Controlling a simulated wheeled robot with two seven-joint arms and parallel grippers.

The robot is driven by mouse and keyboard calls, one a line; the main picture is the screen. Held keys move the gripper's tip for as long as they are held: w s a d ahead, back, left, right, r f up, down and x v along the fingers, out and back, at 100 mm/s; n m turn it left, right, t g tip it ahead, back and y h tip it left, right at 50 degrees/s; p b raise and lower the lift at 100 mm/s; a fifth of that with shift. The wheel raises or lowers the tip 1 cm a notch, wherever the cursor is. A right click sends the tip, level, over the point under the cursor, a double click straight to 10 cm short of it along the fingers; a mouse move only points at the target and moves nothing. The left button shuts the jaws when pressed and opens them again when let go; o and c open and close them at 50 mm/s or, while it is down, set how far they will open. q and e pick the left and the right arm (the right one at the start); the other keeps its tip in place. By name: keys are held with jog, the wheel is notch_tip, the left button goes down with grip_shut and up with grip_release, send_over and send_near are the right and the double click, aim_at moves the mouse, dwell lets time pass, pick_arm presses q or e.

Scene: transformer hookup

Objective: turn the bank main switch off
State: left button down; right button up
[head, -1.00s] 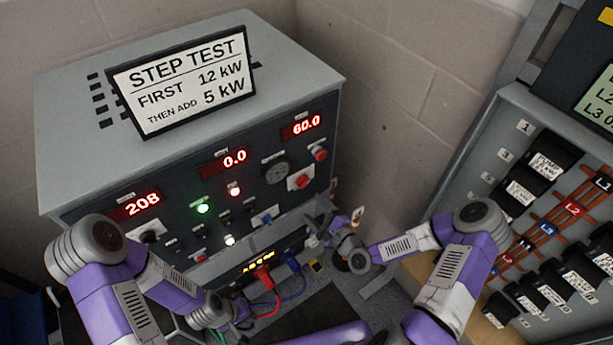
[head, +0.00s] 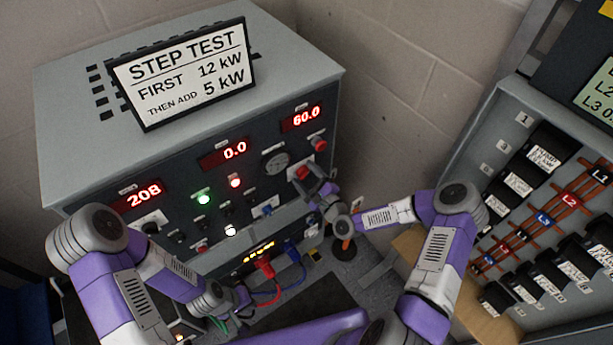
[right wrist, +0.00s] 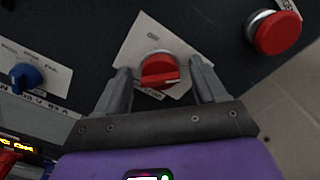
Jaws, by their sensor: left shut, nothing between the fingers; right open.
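The bank main switch is a red rotary knob (right wrist: 160,70) on a white plate in the right wrist view. The plate reads "OFF" at its top; the handle bar lies roughly crosswise. In the head view the knob (head: 302,172) is on the right part of the dark panel. My right gripper (right wrist: 160,82) is open, its fingers on either side of the knob in the picture; I cannot tell whether they touch it. It also shows in the head view (head: 322,190), just below the knob. My left gripper (head: 240,296) is shut and empty, low in front of the panel.
A red push button (right wrist: 277,32) sits close to the right of the knob. A blue selector (right wrist: 25,76) is to the left. Red and blue cables (head: 277,290) plug in below the panel. A breaker panel (head: 510,110) stands at the right.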

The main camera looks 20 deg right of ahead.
jog(key=c, duration=1)
jog(key=n+b, duration=0.3)
jog(key=n, duration=0.1)
jog(key=shift+f, duration=0.2)
jog(key=shift+f+n+b, duration=0.1)
jog(key=shift+n+b, duration=5.15)
jog(key=shift+n, duration=1.75)
